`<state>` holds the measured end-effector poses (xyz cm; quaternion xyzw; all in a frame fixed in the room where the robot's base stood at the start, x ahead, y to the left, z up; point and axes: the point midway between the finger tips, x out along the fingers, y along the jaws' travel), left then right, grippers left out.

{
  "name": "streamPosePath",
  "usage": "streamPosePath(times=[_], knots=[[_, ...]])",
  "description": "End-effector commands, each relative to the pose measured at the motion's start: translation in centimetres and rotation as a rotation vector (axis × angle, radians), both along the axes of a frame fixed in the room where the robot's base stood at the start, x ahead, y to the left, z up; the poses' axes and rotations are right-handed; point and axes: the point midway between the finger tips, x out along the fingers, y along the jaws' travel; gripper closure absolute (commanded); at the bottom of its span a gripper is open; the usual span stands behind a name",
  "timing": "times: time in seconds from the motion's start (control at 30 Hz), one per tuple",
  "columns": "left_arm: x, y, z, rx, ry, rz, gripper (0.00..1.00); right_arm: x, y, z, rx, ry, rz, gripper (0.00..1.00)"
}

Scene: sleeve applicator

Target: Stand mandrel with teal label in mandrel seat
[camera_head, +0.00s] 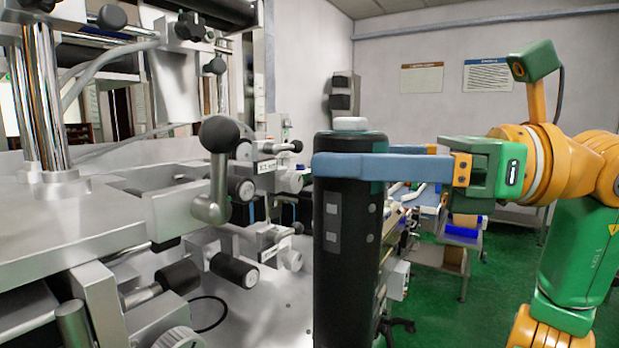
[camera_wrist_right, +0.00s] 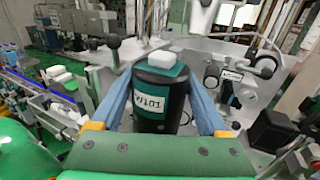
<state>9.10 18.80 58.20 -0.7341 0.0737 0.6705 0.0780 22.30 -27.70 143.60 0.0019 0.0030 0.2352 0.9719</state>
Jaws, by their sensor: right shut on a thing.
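The mandrel (camera_head: 345,270) is a tall black cylinder with a pale cap on top, upright in the middle of the head view. In the right wrist view the mandrel's teal label (camera_wrist_right: 151,101) carries dark lettering on a white patch. My right gripper (camera_head: 345,165) comes in from the right, its blue fingers shut around the upper part of the mandrel. The wrist view shows one finger on each side of it. The mandrel's lower end is cut off in the head view. I cannot make out the mandrel seat. My left gripper is not in view.
A large metal machine (camera_head: 70,240) with posts, clamps and hoses fills the left. A black ball-ended lever (camera_head: 219,135) stands close left of the mandrel. A blue and white workbench (camera_head: 432,195) is behind it to the right. Green floor (camera_head: 490,310) is open at lower right.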

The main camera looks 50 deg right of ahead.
Motion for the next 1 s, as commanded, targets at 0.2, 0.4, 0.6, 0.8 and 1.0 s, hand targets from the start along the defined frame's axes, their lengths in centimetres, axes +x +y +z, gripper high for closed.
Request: streamPosePath(times=[0.2,0.4,0.6,0.8,1.0], knots=[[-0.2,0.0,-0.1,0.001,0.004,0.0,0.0,1.1,0.0,-0.1,0.001,0.0,-0.002,1.0],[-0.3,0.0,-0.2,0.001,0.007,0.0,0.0,3.2,0.2,-0.5,0.0,0.001,-0.002,1.0],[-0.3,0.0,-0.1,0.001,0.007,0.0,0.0,5.4,0.4,-0.8,0.0,0.0,-0.001,1.0],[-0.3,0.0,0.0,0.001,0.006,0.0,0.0,7.5,0.6,-1.2,-0.001,0.0,-0.001,1.0],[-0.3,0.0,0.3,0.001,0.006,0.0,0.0,9.6,0.8,-1.5,0.0,-0.001,0.0,1.0]])
